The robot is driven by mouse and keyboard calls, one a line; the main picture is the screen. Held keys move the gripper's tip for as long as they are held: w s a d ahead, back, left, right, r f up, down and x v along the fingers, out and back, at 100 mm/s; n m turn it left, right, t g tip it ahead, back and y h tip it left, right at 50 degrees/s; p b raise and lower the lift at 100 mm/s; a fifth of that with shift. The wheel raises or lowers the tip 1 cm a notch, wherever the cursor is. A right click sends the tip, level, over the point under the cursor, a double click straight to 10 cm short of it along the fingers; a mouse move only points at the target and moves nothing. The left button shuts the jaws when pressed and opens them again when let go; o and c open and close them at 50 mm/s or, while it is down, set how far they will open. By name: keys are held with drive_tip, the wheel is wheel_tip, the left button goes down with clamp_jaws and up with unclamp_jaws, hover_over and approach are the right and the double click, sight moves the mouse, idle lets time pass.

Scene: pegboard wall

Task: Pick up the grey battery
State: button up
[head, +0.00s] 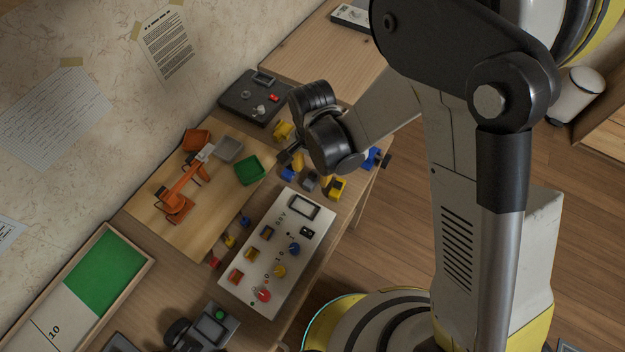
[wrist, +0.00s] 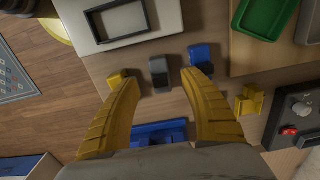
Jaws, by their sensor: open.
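The grey battery (wrist: 159,72) is a small dark grey block in the wrist view, just beyond and between my fingertips. It also shows in the head view (head: 310,182), on the table below my gripper. My gripper (wrist: 162,82) is open, its two yellow fingers spread to either side of the grey battery, with nothing held. In the head view my arm's end hides most of the fingers. I cannot tell the exact height of the fingertips above the table.
A blue block (wrist: 201,57) stands close right of the battery, and a yellow block (wrist: 117,79) close left. A blue part (wrist: 160,132) lies between the fingers, nearer the palm. The white panel (head: 279,245) and green bin (head: 250,170) are near. The table edge is close.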

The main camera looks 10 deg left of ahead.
sight(312, 174)
wheel_tip(312, 174, down, 4)
drive_tip(key=shift+w+r+b, duration=0.15)
drive_tip(key=shift+r+b, duration=0.05)
drive_tip(key=shift+b, duration=0.4)
drive_tip(key=shift+r, duration=0.1)
clamp_jaws()
